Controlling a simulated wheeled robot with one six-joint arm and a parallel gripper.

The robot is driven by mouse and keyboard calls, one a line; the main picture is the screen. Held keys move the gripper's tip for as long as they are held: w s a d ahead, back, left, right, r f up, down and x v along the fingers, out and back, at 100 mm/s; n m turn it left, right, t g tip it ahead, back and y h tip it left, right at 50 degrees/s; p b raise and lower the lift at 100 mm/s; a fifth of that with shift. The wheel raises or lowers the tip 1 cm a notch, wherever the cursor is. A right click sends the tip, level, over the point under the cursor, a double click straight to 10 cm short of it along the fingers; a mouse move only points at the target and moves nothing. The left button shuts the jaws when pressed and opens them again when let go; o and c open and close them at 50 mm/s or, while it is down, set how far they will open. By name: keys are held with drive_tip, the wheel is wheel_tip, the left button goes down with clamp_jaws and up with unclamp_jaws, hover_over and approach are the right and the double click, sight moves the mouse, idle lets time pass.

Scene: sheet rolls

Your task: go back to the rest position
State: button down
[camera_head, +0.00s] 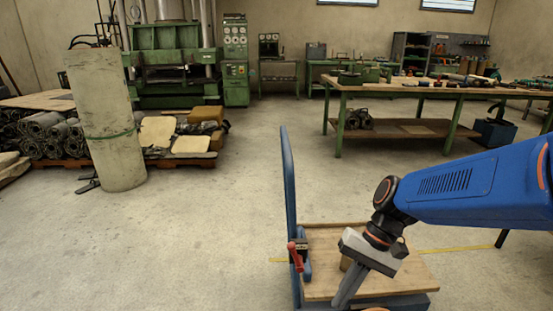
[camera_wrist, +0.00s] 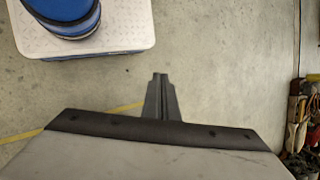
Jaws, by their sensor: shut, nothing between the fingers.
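My gripper (camera_head: 340,298) hangs at the end of my blue arm at the lower right of the head view, pointing down and slightly left. It appears over or in front of the cart's wooden deck (camera_head: 325,245); its height above the deck is hard to tell. In the wrist view the fingers (camera_wrist: 160,77) are closed together with nothing between them, with grey concrete floor behind. A small brown item (camera_head: 346,263) shows partly behind the gripper in the head view.
The cart has a tall blue handle (camera_head: 289,190) and a red-handled clamp (camera_head: 296,256). A pale upright roll (camera_head: 105,125) with a green band stands at left, near stacked dark rolls (camera_head: 42,135). A workbench (camera_head: 450,90) stands at back right. Floor at centre-left is clear.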

drive_tip(key=s+d+r+n+t+h, duration=0.1)
drive_tip(key=s+d+r+t+h, duration=0.1)
drive_tip(key=d, duration=0.5)
drive_tip(key=s+d+r+n+t+h, duration=0.1)
drive_tip(key=s+d+r+t+h, duration=0.1)
drive_tip(key=d+t, duration=0.4)
drive_tip(key=shift+s+d+r+h, duration=0.35)
drive_tip(key=shift+d+r+h, duration=0.25)
drive_tip(key=shift+r, duration=0.8)
drive_tip(key=shift+a, duration=0.1)
